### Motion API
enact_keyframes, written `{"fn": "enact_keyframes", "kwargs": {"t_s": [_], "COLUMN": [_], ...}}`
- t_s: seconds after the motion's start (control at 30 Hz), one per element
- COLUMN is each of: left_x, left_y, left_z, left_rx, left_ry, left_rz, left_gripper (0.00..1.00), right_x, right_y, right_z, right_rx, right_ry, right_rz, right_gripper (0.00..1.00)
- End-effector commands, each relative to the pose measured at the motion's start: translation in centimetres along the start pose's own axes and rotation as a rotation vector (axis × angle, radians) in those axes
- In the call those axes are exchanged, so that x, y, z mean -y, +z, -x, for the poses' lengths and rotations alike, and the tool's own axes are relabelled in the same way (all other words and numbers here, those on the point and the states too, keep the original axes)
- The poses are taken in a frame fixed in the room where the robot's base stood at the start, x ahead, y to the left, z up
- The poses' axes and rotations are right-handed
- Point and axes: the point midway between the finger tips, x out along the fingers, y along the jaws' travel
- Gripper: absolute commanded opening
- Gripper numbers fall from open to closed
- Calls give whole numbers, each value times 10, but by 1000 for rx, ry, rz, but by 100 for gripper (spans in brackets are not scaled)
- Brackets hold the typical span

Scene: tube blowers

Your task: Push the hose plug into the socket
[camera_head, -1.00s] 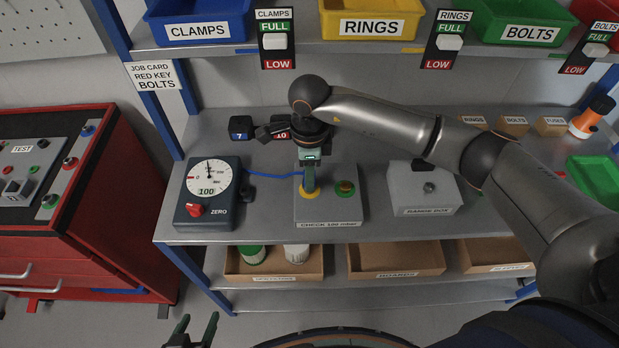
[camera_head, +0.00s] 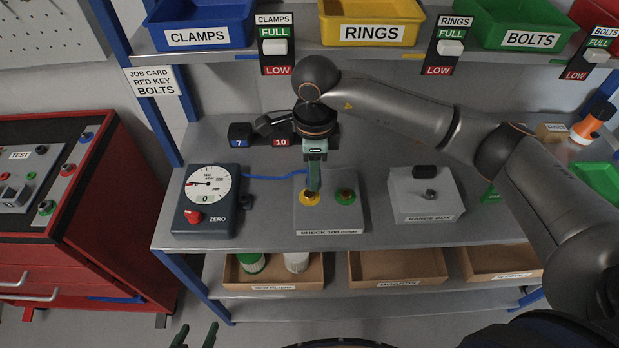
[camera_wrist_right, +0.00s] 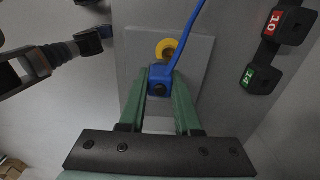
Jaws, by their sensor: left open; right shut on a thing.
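My right gripper (camera_head: 313,188) is over the grey check block (camera_head: 328,220), pointing down at its yellow socket (camera_head: 309,199). In the right wrist view, the gripper (camera_wrist_right: 160,92) is shut on the blue hose plug (camera_wrist_right: 160,79). The yellow socket ring (camera_wrist_right: 165,48) shows just beyond the plug and is partly covered by it. I cannot tell how deep the plug sits. A blue hose (camera_head: 272,178) runs from the plug to the gauge (camera_head: 208,200), which reads 0. My left gripper (camera_head: 195,338) is open and empty at the bottom edge, away from the shelf.
The range box (camera_head: 425,195) stands to the right. Blocks marked 7 (camera_head: 240,134) and 10 (camera_head: 281,137) are behind the gripper. Bins line the upper shelf. The red cabinet (camera_head: 85,250) is at left.

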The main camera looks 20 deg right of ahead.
Motion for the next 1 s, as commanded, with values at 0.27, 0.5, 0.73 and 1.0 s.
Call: {"fn": "enact_keyframes", "kwargs": {"t_s": [0.27,0.5,0.73,1.0], "left_x": [0,1,1,1], "left_y": [7,11,12,12], "left_z": [-7,-10,-12,-11], "left_rx": [-1,-1,-1,-1], "left_ry": [0,0,0,0], "left_rz": [0,0,0,0], "left_gripper": [67,67,67,67], "right_x": [-50,-88,-105,-108], "right_y": [-29,-49,-58,-59], "right_z": [50,69,78,80], "right_rx": [0,0,1,1], "right_ry": [-5,-3,-1,-1], "right_rz": [3,1,-1,-1], "right_gripper": [0,0,0,0]}}
